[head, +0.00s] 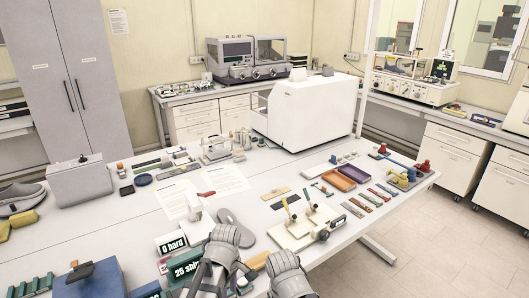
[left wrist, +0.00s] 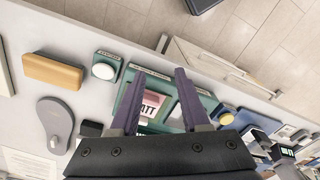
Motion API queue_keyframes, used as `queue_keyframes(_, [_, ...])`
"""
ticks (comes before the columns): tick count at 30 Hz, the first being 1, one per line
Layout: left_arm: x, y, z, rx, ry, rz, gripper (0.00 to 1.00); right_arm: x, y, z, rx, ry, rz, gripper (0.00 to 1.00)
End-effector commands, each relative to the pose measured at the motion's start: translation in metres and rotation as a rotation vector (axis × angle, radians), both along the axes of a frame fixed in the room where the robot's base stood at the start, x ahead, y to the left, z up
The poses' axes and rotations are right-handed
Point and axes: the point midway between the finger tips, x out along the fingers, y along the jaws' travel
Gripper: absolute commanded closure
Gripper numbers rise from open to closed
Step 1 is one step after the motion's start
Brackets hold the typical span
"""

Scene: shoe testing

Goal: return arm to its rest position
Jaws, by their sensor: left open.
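In the left wrist view my left gripper (left wrist: 160,85) is open, its two dark purple fingers apart with nothing between them. Behind the fingers is a green-edged tray (left wrist: 137,80) with a pinkish card (left wrist: 152,104) lettered "ATT", partly hidden by a finger. In the head view two grey jointed arm parts of mine, one at left (head: 222,252) and one at right (head: 286,272), reach over the table's front edge. No fingers of my right gripper can be made out.
A grey shoe sole (head: 236,228) lies just beyond my arms; it also shows in the left wrist view (left wrist: 55,125). A label block reading "0 hard" (head: 172,244) stands left of it. A blue box (head: 90,280), clamp fixture (head: 305,225) and orange tray (head: 338,181) share the table.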

Motion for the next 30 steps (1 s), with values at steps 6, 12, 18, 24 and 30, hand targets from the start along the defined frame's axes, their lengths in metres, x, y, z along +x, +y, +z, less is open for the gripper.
queue_keyframes(6, [-0.042,-0.026,-0.02,0.015,0.044,-0.646,0.54,0.0,0.0,-0.021,0.0,0.0,0.001,1.0])
queue_keyframes(12, [-0.07,-0.041,-0.031,0.021,0.084,-1.125,0.54,0.0,0.0,-0.031,0.0,0.0,0.002,1.0])
queue_keyframes(18, [-0.082,-0.048,-0.035,0.023,0.11,-1.376,0.54,0.0,0.0,-0.036,-0.001,0.0,0.002,1.0])
queue_keyframes(24, [-0.084,-0.049,-0.035,0.023,0.115,-1.427,0.54,0.0,0.0,-0.036,-0.001,0.0,0.002,1.0])
queue_keyframes(30, [-0.084,-0.049,-0.034,0.023,0.115,-1.426,0.54,0.0,0.0,-0.036,-0.001,0.0,0.002,1.0])
